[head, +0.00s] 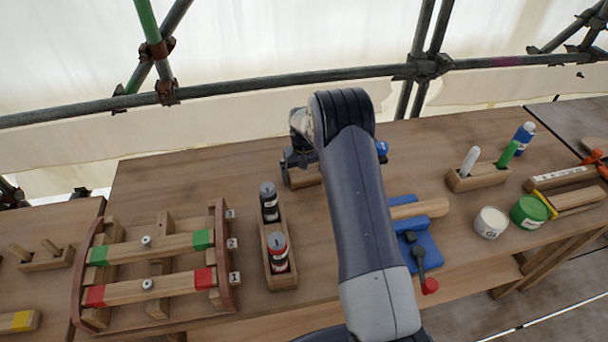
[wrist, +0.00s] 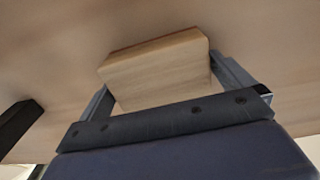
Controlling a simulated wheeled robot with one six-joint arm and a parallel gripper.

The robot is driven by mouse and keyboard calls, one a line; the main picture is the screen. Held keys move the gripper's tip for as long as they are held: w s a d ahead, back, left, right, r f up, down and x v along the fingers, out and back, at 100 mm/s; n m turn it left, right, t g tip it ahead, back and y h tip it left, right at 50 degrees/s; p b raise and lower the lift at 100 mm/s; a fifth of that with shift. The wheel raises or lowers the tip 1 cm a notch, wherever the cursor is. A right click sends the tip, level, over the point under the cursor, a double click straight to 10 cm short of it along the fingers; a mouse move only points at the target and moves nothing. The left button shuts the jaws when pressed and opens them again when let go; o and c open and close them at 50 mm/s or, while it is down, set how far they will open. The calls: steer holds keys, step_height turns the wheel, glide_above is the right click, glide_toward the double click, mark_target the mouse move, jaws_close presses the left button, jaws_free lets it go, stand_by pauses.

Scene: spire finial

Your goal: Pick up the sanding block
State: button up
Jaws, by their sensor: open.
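A pale wooden block, which looks like the sanding block (wrist: 158,72), lies between the two fingers of my gripper (wrist: 165,80) in the wrist view. The fingers stand on either side of it, with the jaws open. The right finger is very close to the block's side; I cannot tell if it touches. In the head view, part of the block (head: 304,178) shows under my gripper (head: 291,162) near the back of the workbench (head: 190,178). My arm hides much of that spot.
A wooden holder (head: 264,250) with two cans stands left of my arm. A frame with green-ended and red-ended bars (head: 150,250) is further left. A blue clamp (head: 418,248) with a wooden piece, tins (head: 490,222) and a two-slot rack (head: 478,178) stand right. Scaffold pipes (head: 270,81) run behind.

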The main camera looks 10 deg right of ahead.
mark_target(303, 171)
steer(key=c, duration=0.8)
steer(key=shift+o, duration=0.2)
step_height(303, 171, up, 10)
steer(key=shift+b, duration=1.15)
